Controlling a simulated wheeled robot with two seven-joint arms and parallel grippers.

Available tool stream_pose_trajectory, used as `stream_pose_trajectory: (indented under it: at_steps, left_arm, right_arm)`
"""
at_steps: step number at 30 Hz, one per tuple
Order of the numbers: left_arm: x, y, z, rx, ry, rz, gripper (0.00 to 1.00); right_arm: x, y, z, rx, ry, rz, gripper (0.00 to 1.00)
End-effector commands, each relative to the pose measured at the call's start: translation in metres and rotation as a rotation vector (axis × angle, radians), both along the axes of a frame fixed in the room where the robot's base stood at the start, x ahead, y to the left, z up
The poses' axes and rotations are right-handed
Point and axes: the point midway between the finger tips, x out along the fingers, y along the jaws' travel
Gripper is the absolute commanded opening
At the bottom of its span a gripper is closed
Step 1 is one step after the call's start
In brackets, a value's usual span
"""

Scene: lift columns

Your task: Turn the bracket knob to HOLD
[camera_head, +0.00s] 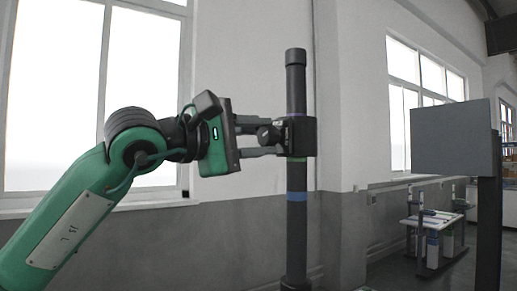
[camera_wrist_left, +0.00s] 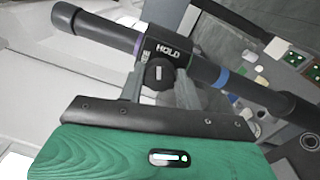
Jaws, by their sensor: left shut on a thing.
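A dark upright column (camera_head: 296,80) carries a black bracket (camera_head: 303,136). In the left wrist view the bracket (camera_wrist_left: 180,58) shows a white HOLD label and, beside it, a second label of which only the end letters show. A round black knob (camera_head: 268,135) sticks out from the bracket toward my gripper. In the left wrist view the knob (camera_wrist_left: 159,75) has a short white mark; I cannot tell for sure which label it points to. My left gripper (camera_head: 265,138) is shut on the knob, one finger on each side. My right gripper is not in view.
A blue band (camera_head: 296,196) rings the column below the bracket. A grey panel (camera_head: 450,138) on a dark post stands at the right. A white rack (camera_head: 430,222) stands farther back. A wall with windows lies behind; the space around the column looks clear.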

Motion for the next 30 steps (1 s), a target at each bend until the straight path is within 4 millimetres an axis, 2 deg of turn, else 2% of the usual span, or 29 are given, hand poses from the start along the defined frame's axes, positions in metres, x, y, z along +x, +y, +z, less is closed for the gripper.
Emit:
stream_pose_trajectory:
  at_steps: [6,15,30]
  left_arm:
    - [0.0,0.001,0.0,0.092,-0.141,0.001,0.11]
    - [0.001,0.001,0.0,0.174,-0.263,0.001,0.11]
    - [0.0,0.001,0.0,0.201,-0.304,0.001,0.11]
  right_arm:
    - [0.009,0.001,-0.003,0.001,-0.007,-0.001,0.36]
    - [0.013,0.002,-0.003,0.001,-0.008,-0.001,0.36]
    - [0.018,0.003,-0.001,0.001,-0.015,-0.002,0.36]
